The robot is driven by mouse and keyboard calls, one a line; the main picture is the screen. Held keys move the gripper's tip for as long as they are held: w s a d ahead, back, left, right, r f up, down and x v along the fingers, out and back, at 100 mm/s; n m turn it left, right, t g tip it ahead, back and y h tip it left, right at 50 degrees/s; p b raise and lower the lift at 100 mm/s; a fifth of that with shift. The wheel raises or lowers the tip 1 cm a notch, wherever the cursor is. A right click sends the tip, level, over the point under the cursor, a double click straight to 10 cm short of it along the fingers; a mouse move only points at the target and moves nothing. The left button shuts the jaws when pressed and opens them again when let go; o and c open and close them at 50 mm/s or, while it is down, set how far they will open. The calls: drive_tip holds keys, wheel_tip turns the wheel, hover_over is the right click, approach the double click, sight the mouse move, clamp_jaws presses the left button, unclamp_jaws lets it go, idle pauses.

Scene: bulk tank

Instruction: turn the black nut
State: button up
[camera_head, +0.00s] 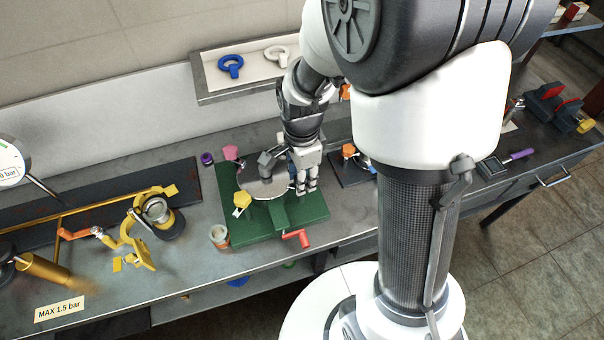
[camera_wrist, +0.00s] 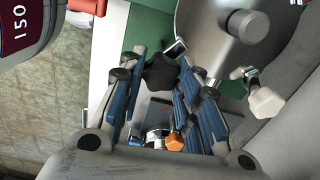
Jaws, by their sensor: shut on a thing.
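The black nut (camera_wrist: 160,71) shows in the wrist view between the tips of my gripper's blue-padded fingers. My gripper (camera_wrist: 157,76) is shut on it, one finger on each side. In the head view my gripper (camera_head: 306,184) points down at the right side of a round metal lid (camera_head: 262,184) on a green base (camera_head: 264,226). The black nut is hidden there behind my gripper. The lid also fills the top right of the wrist view (camera_wrist: 210,42), with a grey knob (camera_wrist: 249,25) on it.
Around the lid stand a yellow nut (camera_head: 242,199), a pink nut (camera_head: 231,152) and a red handle (camera_head: 297,239). A white nut (camera_wrist: 267,103) is close to my right finger in the wrist view. A small cup (camera_head: 219,236) stands left of the base. Yellow pipework (camera_head: 140,225) lies farther left.

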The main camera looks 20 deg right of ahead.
drive_tip(key=n+p, duration=0.1)
drive_tip(key=n, duration=0.3)
drive_tip(key=shift+n, duration=0.3)
drive_tip(key=n, duration=0.4)
drive_tip(key=shift+n+p, duration=0.3)
drive_tip(key=shift+p, duration=0.05)
drive_tip(key=n, duration=0.3)
drive_tip(key=shift+n, duration=0.3)
drive_tip(key=n+p, duration=0.1)
drive_tip(key=n, duration=0.3)
drive_tip(key=shift+n, duration=0.3)
drive_tip(key=n, duration=0.3)
drive_tip(key=shift+n, duration=0.3)
drive_tip(key=n, duration=0.3)
drive_tip(key=shift+a+n+p, duration=0.1)
drive_tip(key=shift+n+p, duration=0.2)
drive_tip(key=shift+p, duration=0.1)
drive_tip(key=n, duration=0.3)
drive_tip(key=shift+n, duration=2.2)
